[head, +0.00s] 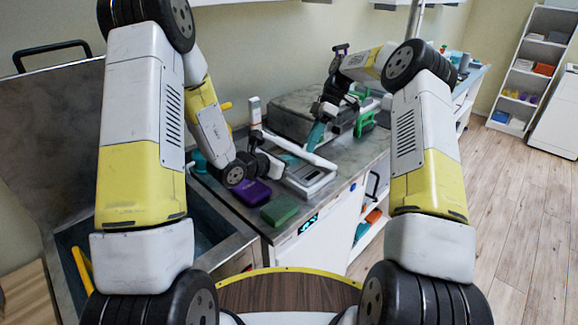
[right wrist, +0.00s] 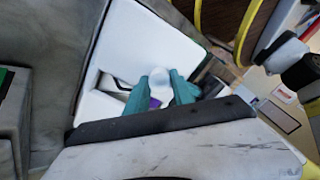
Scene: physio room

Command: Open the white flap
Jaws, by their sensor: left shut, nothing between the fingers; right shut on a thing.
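A white-framed unit (head: 311,180) lies on the grey counter, and the white flap (head: 300,148) seems to show as a narrow slanting bar just above it. In the right wrist view a broad white panel (right wrist: 145,45) fills the upper middle, with a gap below it. My right gripper (head: 314,136) reaches in from behind the bar. Its teal fingers (right wrist: 160,88) are shut on a round white part that looks like the flap's handle. My left gripper (head: 274,166) is shut and empty, low at the unit's left side. Its fingertips are hard to make out.
A purple box (head: 251,192) and a green box (head: 280,210) lie on the counter's front edge, close to the unit. A grey block (head: 300,110) stands behind. A sink basin (head: 207,225) is at the left. The floor at the right is clear.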

